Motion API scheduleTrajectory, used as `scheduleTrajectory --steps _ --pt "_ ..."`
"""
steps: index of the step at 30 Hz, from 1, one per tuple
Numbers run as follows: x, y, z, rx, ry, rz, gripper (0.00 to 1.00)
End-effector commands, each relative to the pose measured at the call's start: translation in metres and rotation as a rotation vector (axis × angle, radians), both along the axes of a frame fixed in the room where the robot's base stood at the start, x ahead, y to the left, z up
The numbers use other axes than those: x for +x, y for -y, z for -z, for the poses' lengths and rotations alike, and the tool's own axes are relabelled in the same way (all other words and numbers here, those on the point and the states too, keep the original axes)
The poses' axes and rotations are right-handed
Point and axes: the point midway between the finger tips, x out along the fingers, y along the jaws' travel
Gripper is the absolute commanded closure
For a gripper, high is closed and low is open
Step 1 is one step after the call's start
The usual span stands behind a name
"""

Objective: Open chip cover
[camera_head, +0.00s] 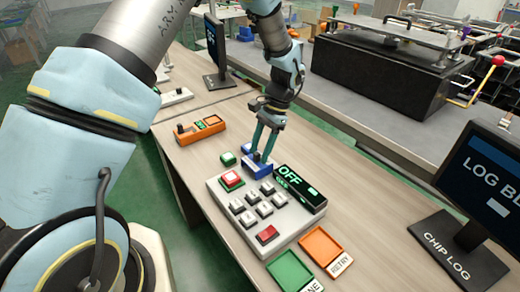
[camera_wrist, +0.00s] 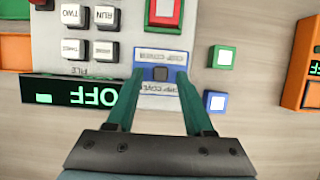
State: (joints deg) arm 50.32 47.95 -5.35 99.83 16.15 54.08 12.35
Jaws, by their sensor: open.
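The chip cover (camera_wrist: 160,56) is a small blue-framed piece with a white "CHIP COVER" label and a dark square knob in its middle. In the head view the blue chip cover (camera_head: 257,169) sits at the back edge of a grey button panel, beside the "OFF" display. My gripper (camera_wrist: 161,75) is open, with its two teal fingers on either side of the knob. In the head view my gripper (camera_head: 261,157) points down onto the cover. Whether the fingers touch the knob cannot be told. A second label partly shows between the fingers.
The panel (camera_head: 236,212) carries several grey buttons and red ones. The "OFF" display (camera_head: 299,187) stands close beside my gripper. A green button (camera_head: 228,159) and an orange fixture (camera_head: 201,129) are nearby. Green (camera_head: 290,270) and orange (camera_head: 321,246) trays and a monitor (camera_head: 486,170) lie to the front right.

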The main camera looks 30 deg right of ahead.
Motion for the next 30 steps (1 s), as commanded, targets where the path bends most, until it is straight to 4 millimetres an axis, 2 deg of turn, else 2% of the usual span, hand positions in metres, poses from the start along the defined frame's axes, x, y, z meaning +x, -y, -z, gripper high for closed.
scheduleTrajectory --steps 8,21,25,30 --pt "0.001 0.004 -0.008 -0.001 0.001 0.000 0.47" --pt "0.007 0.034 -0.081 -0.003 0.002 0.002 0.47" --pt "0.008 0.039 -0.094 -0.001 0.001 0.000 0.47" --pt "0.008 0.041 -0.100 0.000 0.000 0.000 0.47"
